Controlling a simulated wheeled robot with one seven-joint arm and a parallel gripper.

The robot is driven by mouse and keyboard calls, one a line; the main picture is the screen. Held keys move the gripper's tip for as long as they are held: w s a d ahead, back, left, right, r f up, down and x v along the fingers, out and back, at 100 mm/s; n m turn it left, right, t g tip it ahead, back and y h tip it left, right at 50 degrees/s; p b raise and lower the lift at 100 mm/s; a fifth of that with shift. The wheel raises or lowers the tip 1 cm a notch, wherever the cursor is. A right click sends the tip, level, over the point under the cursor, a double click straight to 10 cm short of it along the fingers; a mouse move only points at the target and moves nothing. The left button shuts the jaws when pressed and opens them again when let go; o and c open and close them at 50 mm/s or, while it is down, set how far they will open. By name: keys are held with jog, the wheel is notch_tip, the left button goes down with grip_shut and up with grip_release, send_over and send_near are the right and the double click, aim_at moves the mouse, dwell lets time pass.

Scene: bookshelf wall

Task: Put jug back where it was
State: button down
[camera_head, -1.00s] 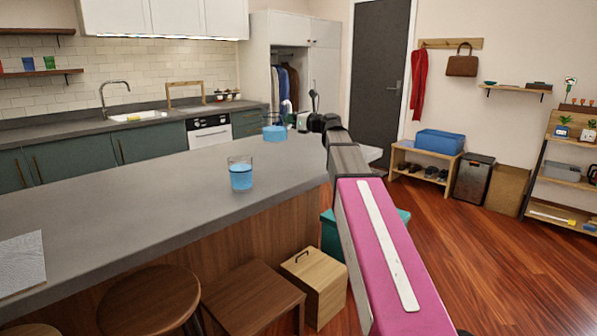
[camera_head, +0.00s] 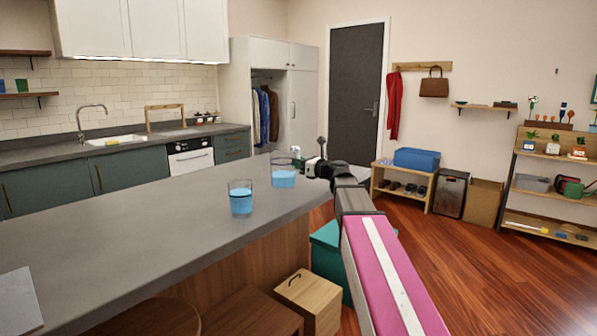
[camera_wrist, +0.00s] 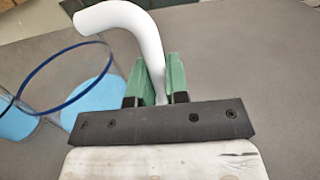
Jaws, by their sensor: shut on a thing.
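The clear jug (camera_head: 284,178) with blue liquid is at the far right end of the grey counter, at my gripper (camera_head: 310,167). I cannot tell whether its base touches the counter. In the wrist view the jug's blue rim (camera_wrist: 57,68) is at the left, and its curved white handle (camera_wrist: 130,22) runs between the green fingers of my gripper (camera_wrist: 157,78), which are shut on it. A glass (camera_head: 240,198) with blue liquid stands on the counter, left of and nearer than the jug.
The counter (camera_head: 130,235) is mostly bare, with a pale board (camera_head: 18,300) at its near left. Stools and a wooden box (camera_head: 308,298) stand below its front edge, with a teal bin (camera_head: 328,262) behind the box. A sink counter (camera_head: 115,150) runs along the back wall.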

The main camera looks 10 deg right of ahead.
jog(key=shift+f, duration=1.35)
jog(key=shift+f, duration=0.1)
jog(key=c, duration=1.1)
grip_release()
jog(key=v, duration=1.2)
